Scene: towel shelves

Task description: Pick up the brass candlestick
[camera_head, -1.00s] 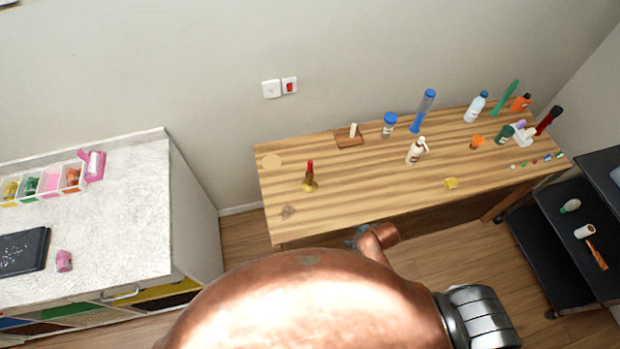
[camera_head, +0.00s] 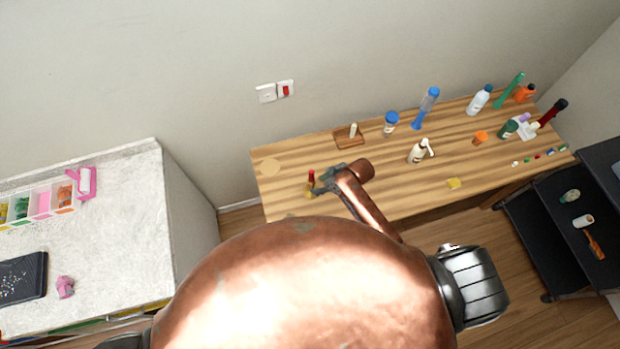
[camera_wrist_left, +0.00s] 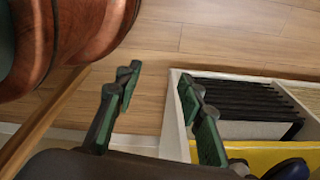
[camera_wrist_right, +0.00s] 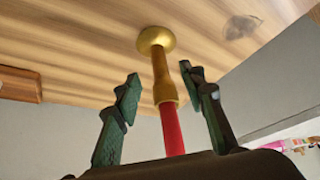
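The brass candlestick (camera_head: 309,190) with a red candle stands on the wooden table (camera_head: 275,205), near its left end. In the right wrist view the candlestick (camera_wrist_right: 163,75) runs between the two fingers, its round base on the table top and the red candle toward the palm. My right gripper (camera_head: 318,184) is at the candlestick and partly covers it in the head view. In the right wrist view its fingers (camera_wrist_right: 158,82) are open on both sides with gaps to the brass stem. My left gripper (camera_wrist_left: 156,85) is open and empty, above the floor beside a drawer.
A wooden tray with a pale object (camera_head: 343,142) lies right of the candlestick. A white pump bottle (camera_head: 416,152) and other bottles stand farther right. A white counter (camera_head: 120,215) is at the left, and an open drawer (camera_wrist_left: 176,120) is beside my left gripper.

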